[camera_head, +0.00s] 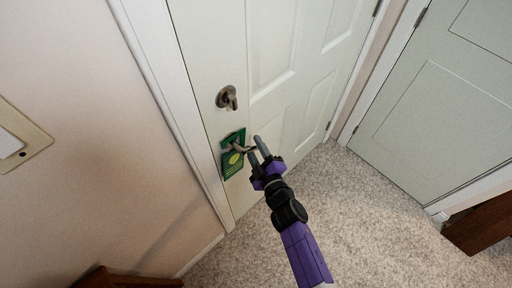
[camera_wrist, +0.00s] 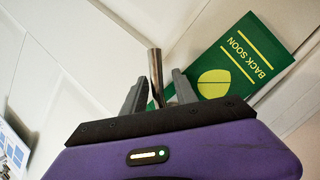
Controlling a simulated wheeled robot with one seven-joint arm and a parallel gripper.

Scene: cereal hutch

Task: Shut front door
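The white panelled front door (camera_head: 268,45) stands in its frame in the head view, its left edge along the white jamb. I cannot tell whether it is fully latched. A metal lever handle (camera_head: 240,147) sticks out from the door, with a green "BACK SOON" hanger (camera_head: 232,165) on it. My gripper (camera_head: 257,146) is at the lever's free end. In the wrist view the lever (camera_wrist: 156,72) lies between the two fingers of my gripper (camera_wrist: 158,78), with a gap visible beside it. The fingers look open around it. The hanger (camera_wrist: 235,65) is behind the right finger.
A metal deadbolt knob (camera_head: 227,98) sits above the lever. A grey-green door (camera_head: 440,110) stands at the right. A wall plate (camera_head: 20,140) is on the left wall. Dark wooden furniture shows at lower left (camera_head: 130,280) and lower right (camera_head: 483,220). The carpet (camera_head: 350,230) between is clear.

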